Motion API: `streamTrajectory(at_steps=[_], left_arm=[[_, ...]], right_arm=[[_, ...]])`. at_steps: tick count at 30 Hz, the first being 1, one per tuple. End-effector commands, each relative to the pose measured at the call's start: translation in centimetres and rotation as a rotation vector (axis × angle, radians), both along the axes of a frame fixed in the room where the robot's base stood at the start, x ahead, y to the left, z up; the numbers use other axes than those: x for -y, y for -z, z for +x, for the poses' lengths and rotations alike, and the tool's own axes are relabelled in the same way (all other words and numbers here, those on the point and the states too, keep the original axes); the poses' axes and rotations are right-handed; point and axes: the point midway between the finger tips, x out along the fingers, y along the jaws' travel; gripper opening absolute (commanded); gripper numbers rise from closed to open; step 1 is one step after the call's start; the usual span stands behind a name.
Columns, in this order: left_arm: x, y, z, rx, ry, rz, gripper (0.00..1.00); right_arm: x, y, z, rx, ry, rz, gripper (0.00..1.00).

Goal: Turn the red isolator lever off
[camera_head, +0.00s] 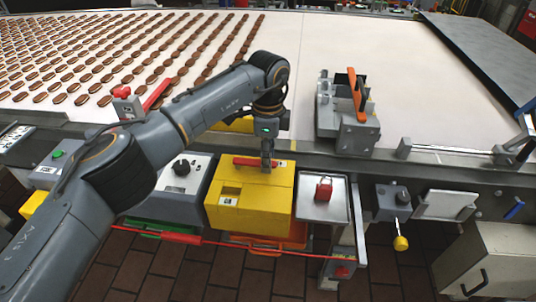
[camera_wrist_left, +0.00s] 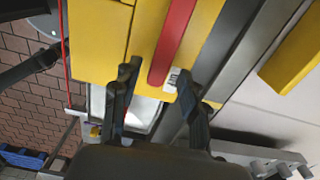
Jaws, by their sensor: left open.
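The red isolator lever (camera_head: 248,161) lies crosswise on the upper face of the yellow box (camera_head: 245,205). In the left wrist view the lever (camera_wrist_left: 176,38) is a long red bar on the yellow box (camera_wrist_left: 98,40), next to a small white label. My left gripper (camera_head: 268,163) is over the lever's right part. In the left wrist view my left gripper (camera_wrist_left: 158,80) is open, one dark finger on each side of the lever's near end. I cannot tell whether either finger touches it. My right gripper is not in view.
A small tray (camera_head: 338,212) with a red padlock (camera_head: 323,188) stands right of the box. A grey box with a black knob (camera_head: 181,167) is left of it. A red cord (camera_head: 200,241) runs below. The conveyor (camera_head: 335,40) lies behind, with an orange-handled clamp (camera_head: 357,95).

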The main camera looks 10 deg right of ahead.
Motion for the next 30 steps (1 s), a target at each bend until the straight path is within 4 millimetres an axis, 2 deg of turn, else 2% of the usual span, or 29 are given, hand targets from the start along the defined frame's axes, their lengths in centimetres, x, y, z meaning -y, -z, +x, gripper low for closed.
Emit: streamTrajectory(at_steps=[5,12,18,24,30], left_arm=[[0.0,-1.7,0.0,0.002,0.001,-0.001,0.43],[0.1,-6.7,0.1,0.004,0.0,0.0,0.43],[0.1,-10.3,0.1,0.003,-0.001,-0.001,0.43],[0.0,-11.9,0.1,0.001,-0.001,0.001,0.43],[0.0,-12.0,0.0,0.0,0.0,0.0,0.43]], right_arm=[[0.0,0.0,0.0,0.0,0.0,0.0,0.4],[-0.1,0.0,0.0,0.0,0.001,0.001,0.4],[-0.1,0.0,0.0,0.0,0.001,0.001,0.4],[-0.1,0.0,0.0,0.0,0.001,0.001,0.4],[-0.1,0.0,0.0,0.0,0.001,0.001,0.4]])
